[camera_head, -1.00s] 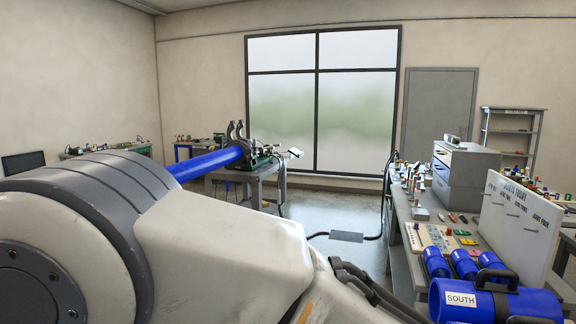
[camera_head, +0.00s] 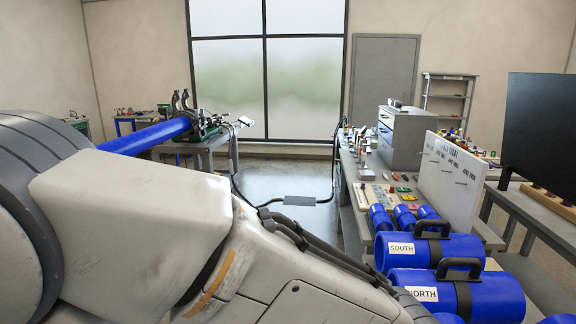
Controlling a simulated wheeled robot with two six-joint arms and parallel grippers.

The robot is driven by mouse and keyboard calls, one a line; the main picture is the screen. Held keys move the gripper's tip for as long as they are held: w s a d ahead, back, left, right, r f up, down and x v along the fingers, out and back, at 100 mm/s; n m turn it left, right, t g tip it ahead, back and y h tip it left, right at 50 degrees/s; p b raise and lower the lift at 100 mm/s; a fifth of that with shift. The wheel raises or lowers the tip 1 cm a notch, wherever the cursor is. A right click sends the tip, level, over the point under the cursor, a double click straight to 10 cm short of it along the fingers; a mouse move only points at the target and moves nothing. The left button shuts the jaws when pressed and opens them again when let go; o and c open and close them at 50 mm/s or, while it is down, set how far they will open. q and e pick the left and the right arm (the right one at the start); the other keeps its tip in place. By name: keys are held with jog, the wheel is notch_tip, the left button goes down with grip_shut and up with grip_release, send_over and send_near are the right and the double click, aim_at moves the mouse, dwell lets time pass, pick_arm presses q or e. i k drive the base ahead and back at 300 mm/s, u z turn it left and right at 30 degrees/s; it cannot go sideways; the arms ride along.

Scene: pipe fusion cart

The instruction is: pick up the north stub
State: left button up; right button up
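The north stub (camera_head: 496,293) is a thick blue pipe piece with a white NORTH label, a dark band and a dark carrying handle. It lies at the lower right, on the near part of the right-hand bench. The similar south stub (camera_head: 454,249), with a SOUTH label and its own handle, lies just behind it. My arm's white and grey links fill the lower left and middle and cover the near bench edge. Neither of my grippers shows in this view.
Several smaller blue pipe pieces (camera_head: 404,216) lie behind the stubs, beside a white board (camera_head: 452,180). A long blue pipe (camera_head: 145,138) runs to the fusion cart (camera_head: 195,146) at the back left. A dark screen (camera_head: 540,135) stands at right. Open floor lies mid-room.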

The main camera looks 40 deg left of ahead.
aim_at(476, 296)
jog(key=k, duration=0.5)
jog(key=u, duration=1.35)
jog(key=i, duration=4.1)
jog(key=z, duration=3.4)
